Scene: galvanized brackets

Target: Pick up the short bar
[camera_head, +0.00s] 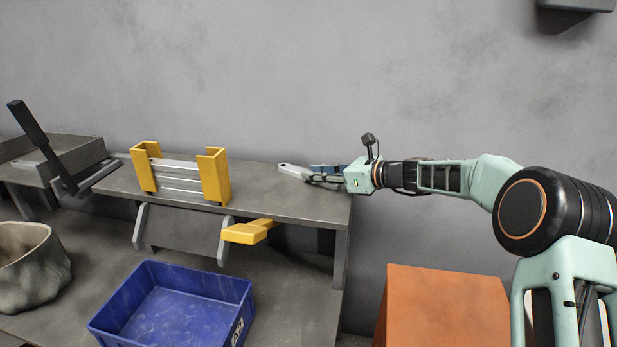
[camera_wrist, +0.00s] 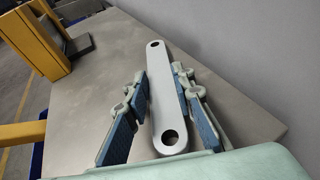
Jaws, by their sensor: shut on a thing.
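The short bar (camera_wrist: 164,98) is a flat silver bar with rounded ends and a round hole near each end. In the wrist view it lies lengthwise between the two blue-padded fingers of my gripper (camera_wrist: 160,103). My gripper is shut on the bar. In the head view the bar (camera_head: 291,170) shows its pale end beyond the fingers of my gripper (camera_head: 322,176), low over the right end of the grey bench. I cannot tell whether the bar touches the bench top.
A yellow rack (camera_head: 215,175) holding several silver bars stands left on the bench (camera_head: 268,200). A blue crate (camera_head: 247,292) is below in front, with a grey sack (camera_head: 35,270) to its left. An orange block (camera_head: 445,300) stands at the right. The wall is close behind.

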